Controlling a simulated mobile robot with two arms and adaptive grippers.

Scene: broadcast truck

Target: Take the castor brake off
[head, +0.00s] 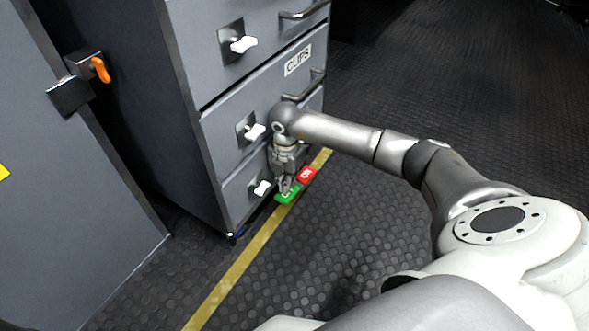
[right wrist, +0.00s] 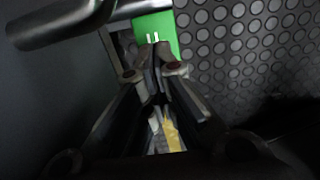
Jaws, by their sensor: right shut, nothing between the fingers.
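A green pedal (head: 290,199) and a red pedal (head: 307,175) sit side by side low at the foot of the grey drawer cabinet (head: 170,110), just above the floor. The red one has white lettering that seems to read ON; the green one's lettering is partly covered. My right gripper (head: 285,188) points down over the green pedal, shut and empty. In the right wrist view its fingertips (right wrist: 154,48) are at the edge of the green pedal (right wrist: 157,24); I cannot tell whether they touch it. My left gripper is not in view.
The cabinet has white latches (head: 243,44) and metal bar handles (head: 305,12). A drawer carries a CLIPS label (head: 298,61). A grey panel with an orange latch (head: 101,69) stands at left. A yellow stripe (head: 235,270) crosses the studded floor, which is clear ahead.

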